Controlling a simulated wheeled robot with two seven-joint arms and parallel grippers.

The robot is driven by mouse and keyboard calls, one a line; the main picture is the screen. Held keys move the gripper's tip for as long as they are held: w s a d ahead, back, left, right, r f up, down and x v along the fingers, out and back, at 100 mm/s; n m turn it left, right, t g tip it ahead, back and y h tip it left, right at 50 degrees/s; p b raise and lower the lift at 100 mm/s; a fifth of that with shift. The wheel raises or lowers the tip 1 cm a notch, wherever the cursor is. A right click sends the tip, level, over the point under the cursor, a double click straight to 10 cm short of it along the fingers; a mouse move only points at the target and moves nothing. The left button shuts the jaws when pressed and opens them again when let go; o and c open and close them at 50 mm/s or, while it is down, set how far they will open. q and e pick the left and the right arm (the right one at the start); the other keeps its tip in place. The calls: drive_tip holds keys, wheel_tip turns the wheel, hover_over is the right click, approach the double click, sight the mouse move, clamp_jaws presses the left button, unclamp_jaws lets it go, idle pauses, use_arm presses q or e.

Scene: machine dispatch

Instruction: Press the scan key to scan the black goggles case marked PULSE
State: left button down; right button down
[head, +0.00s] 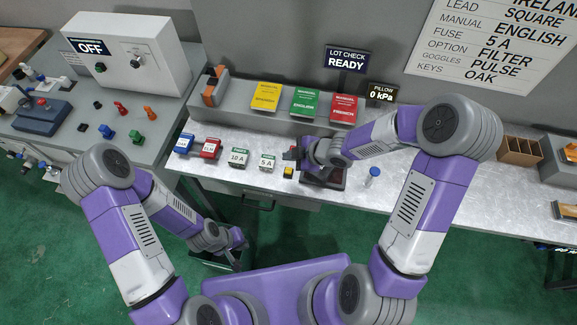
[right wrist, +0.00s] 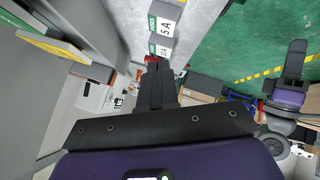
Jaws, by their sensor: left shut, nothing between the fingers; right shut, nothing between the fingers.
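My right gripper (head: 292,158) is shut and empty, low over the bench, its fingers pointing left; they also show in the right wrist view (right wrist: 153,82). Something small and red (right wrist: 152,59) shows at its fingertips; I cannot tell if they touch. A dark pad (head: 335,182) lies under the right wrist, partly hidden. A small yellow and black block (head: 288,172) sits at its left front. The LOT CHECK sign (head: 346,60) reads READY. I cannot make out the PULSE case or a key labelled scan. My left gripper (head: 240,256) is shut and empty, low before the bench.
Fuse boxes 10 A (head: 238,158) and 5 A (head: 267,162) stand left of the right gripper. Yellow (head: 265,95), green (head: 304,103) and red (head: 344,108) manuals stand behind. A blue-capped bottle (head: 373,177) stands right of the pad. A wooden divider box (head: 520,151) is farther right.

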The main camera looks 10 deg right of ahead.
sight(291, 172)
drive_tip(key=shift+w+d+r+n, duration=0.2)
drive_tip(key=shift+w+r+n, duration=0.25)
drive_tip(key=shift+r+n, duration=0.35)
drive_tip(key=shift+f, duration=0.1)
wheel_tip(291, 172, down, 9)
drive_tip(key=b, duration=0.8)
drive_tip(key=shift+r+b, duration=0.2)
drive_tip(key=shift+b, duration=0.15)
idle(1.0)
drive_tip(key=shift+f+b, duration=0.35)
drive_tip(key=shift+f, duration=0.1)
drive_tip(key=shift+f+b, duration=0.5)
drive_tip(key=shift+f, duration=0.05)
idle(0.5)
drive_tip(key=shift+r, duration=0.1)
drive_tip(key=shift+r+p, duration=0.9)
drive_tip(key=shift+p, duration=0.15)
